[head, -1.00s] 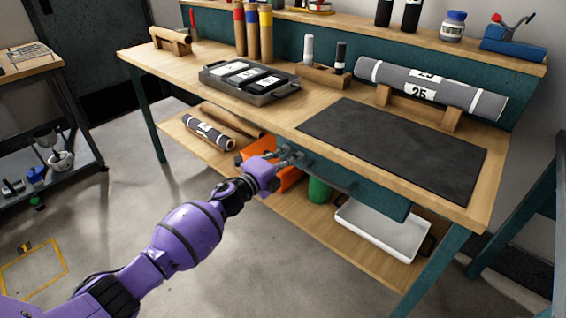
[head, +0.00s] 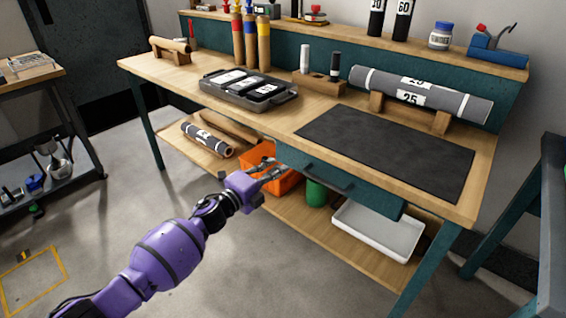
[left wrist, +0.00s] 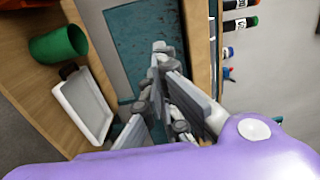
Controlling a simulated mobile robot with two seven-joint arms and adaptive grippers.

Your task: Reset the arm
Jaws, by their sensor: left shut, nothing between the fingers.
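My left arm is purple and comes in from the lower left of the head view. Its gripper (head: 272,172) is shut and empty, in front of the workbench and below the tabletop edge, with the orange bin behind it. In the left wrist view the grey fingers (left wrist: 160,85) stand close together with nothing between them, in front of the teal drawer (left wrist: 145,40). The drawer (head: 340,180) also shows under the tabletop in the head view and looks shut. My right gripper is in neither view.
The tabletop (head: 300,105) holds a black tray (head: 248,90), a grey roll (head: 420,92) on a wooden stand and a dark mat (head: 390,148). The lower shelf holds an orange bin (head: 285,183), a green cylinder (head: 316,192) and a white tray (head: 378,232). Floor is free at the front.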

